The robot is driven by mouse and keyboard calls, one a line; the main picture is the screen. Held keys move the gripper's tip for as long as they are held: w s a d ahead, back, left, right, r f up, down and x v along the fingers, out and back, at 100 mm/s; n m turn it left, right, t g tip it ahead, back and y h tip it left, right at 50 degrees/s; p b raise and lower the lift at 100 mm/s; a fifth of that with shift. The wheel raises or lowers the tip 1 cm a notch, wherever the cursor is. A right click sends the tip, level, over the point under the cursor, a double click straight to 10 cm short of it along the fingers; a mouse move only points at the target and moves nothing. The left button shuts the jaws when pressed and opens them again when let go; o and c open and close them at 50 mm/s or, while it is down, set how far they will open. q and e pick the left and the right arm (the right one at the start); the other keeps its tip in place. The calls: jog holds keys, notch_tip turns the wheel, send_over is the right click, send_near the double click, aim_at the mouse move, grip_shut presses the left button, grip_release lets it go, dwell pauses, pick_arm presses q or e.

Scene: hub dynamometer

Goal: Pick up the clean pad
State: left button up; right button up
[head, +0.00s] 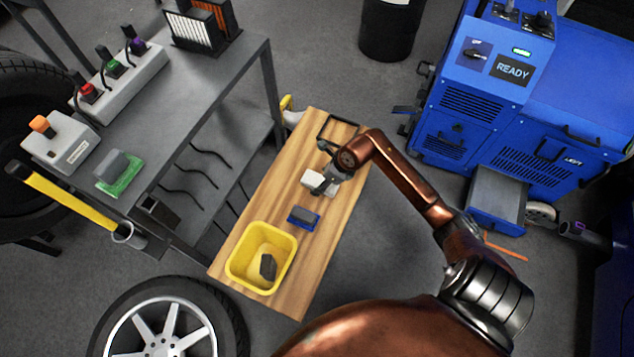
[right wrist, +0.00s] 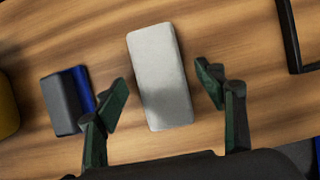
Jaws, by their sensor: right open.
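The clean pad, a pale grey-white block (right wrist: 158,62), lies flat on the wooden bench top. In the head view the same pad (head: 309,179) shows partly behind my right gripper (head: 327,183). In the right wrist view my right gripper (right wrist: 163,88) is open, with one green-and-black finger on each side of the pad. Gaps show between both fingers and the pad, and a shadow falls on its lower part. I cannot tell the exact height of the fingertips above the bench. My left gripper is not in view.
On the wooden bench (head: 345,210) are a dark pad on a blue base (head: 303,216), a yellow bin (head: 236,268) with a dark block (head: 268,266) inside, and an empty black frame (head: 338,121). A grey cart (head: 205,100) stands left, a blue machine (head: 500,100) right.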

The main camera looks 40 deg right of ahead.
jog(key=shift+c, duration=0.4)
jog(key=c, duration=1.2)
jog(key=shift+o, duration=0.2)
